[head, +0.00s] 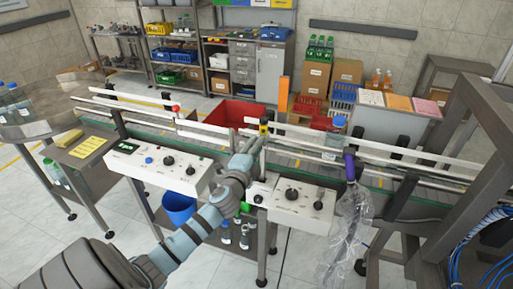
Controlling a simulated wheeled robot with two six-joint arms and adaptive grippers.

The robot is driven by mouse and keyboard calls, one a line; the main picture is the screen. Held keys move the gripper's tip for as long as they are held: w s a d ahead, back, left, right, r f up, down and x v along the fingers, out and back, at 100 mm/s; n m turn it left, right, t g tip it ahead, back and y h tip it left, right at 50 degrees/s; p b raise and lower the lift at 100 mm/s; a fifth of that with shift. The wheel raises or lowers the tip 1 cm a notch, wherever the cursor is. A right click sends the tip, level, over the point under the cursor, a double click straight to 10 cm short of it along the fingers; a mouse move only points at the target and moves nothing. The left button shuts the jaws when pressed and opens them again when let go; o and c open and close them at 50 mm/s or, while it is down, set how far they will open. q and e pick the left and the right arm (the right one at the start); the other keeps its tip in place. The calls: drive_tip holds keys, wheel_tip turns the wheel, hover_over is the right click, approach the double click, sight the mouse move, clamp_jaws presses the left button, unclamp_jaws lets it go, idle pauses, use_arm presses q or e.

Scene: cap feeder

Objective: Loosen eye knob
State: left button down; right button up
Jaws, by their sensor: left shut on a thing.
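My left gripper (256,146) reaches up from the lower left to the front rail of the conveyor (300,164). Its fingers are shut at a small black and yellow eye sensor (264,127) that stands at the rail. The eye knob is hidden by the fingers, so its turn position cannot be told. My right gripper is not in view.
A control box with knobs (165,166) stands left of my wrist, and another control box (302,205) stands to the right. A clear plastic bag (345,235) hangs at the right. A red bin (234,112) and an orange post (283,94) stand behind the conveyor.

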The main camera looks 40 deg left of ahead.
use_arm(q)
drive_tip(key=shift+m, duration=0.6)
drive_tip(key=c, duration=1.4)
unclamp_jaws()
drive_tip(key=shift+s, duration=0.1)
drive_tip(key=v, duration=1.2)
drive_tip(key=shift+d, duration=0.1)
